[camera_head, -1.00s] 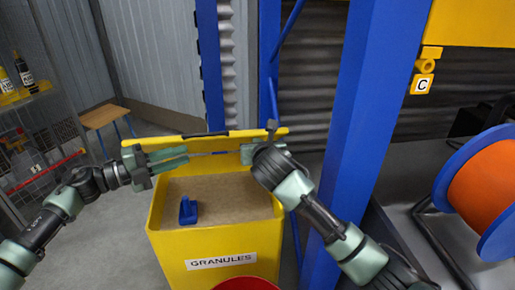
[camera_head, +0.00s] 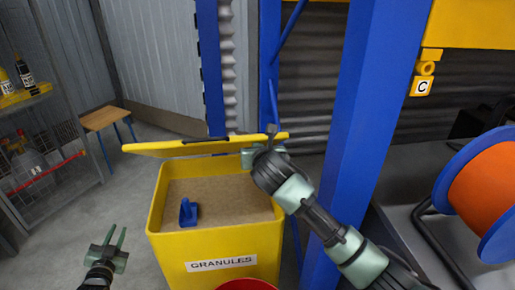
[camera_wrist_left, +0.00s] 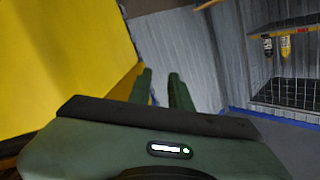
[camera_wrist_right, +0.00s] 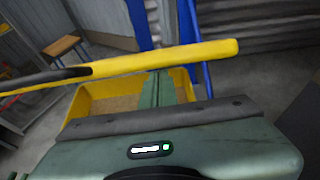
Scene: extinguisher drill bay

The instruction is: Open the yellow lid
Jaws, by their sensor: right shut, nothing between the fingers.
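The yellow lid (camera_head: 160,149) of the granules bin (camera_head: 215,245) is raised at the bin's back and seen nearly edge-on, with a dark handle strip (camera_head: 205,139) on it. The open bin shows tan granules and a blue scoop (camera_head: 188,211) inside. My left gripper (camera_head: 117,233) is open and empty, left of the bin and apart from it. My right gripper (camera_head: 250,157) is at the lid's right part, its fingertips partly hidden in the head view. In the right wrist view its closed fingers (camera_wrist_right: 160,85) lie by the lid's edge (camera_wrist_right: 190,55), with nothing between them.
A blue post (camera_head: 355,130) stands close to the right of my right arm. An orange reel (camera_head: 485,185) is further right. A wooden stool (camera_head: 105,118) and a wire shelf (camera_head: 45,160) with bottles stand at the left. The floor between shelf and bin is clear.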

